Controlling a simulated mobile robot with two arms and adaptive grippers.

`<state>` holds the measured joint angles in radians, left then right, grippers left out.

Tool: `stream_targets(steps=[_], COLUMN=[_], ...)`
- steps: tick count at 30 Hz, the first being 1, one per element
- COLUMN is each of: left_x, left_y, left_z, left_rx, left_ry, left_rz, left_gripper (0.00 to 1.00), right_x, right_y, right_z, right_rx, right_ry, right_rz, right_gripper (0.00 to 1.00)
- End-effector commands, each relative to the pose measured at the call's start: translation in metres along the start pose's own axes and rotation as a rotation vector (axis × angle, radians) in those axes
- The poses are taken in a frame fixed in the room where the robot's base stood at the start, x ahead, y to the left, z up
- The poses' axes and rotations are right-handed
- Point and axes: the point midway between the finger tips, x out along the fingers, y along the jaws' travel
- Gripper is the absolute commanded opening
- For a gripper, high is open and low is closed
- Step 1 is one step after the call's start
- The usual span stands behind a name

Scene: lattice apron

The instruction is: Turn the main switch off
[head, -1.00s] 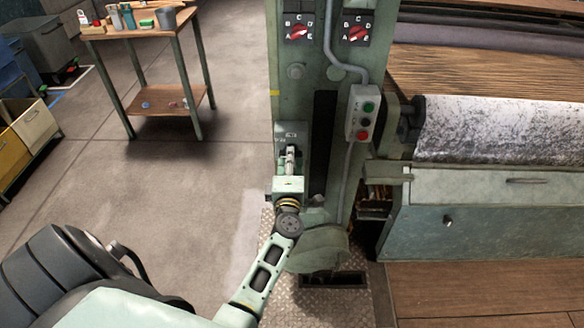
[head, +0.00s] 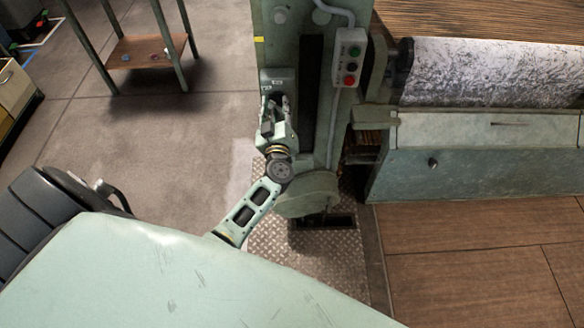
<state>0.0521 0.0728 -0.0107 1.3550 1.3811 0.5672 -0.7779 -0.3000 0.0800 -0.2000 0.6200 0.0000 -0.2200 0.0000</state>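The main switch appears to be the small grey box (head: 278,82) on the front of the green machine column in the head view. Its lower part and any handle are hidden behind my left gripper. My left gripper (head: 275,102) is just below and in front of this box, pointing up at it. Its two fingers look spread apart, with nothing seen held between them. I cannot tell whether a fingertip touches the switch. My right gripper is not in view.
A rounded green housing (head: 308,195) bulges low on the column. A workbench (head: 145,52) stands at the upper left. Floor left of the column is clear.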

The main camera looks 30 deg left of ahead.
Motion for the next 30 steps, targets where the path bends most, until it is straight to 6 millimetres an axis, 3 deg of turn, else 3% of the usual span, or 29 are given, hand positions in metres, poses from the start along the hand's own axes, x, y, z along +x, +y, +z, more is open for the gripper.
stream_targets(steps=[14,26,30], left_x=[0.0,-0.082,-0.087], left_y=[0.0,-0.001,-0.004], left_z=[0.002,0.004,0.034], left_rx=[0.49,0.485,0.516], left_ry=[0.001,-0.005,-0.037], left_rz=[0.003,0.003,0.065], left_gripper=[0.29,0.29,0.29], right_x=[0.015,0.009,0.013], right_y=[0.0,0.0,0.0], right_z=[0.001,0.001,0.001], right_rx=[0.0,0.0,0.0], right_ry=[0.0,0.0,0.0], right_rz=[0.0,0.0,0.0], right_gripper=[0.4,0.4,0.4])
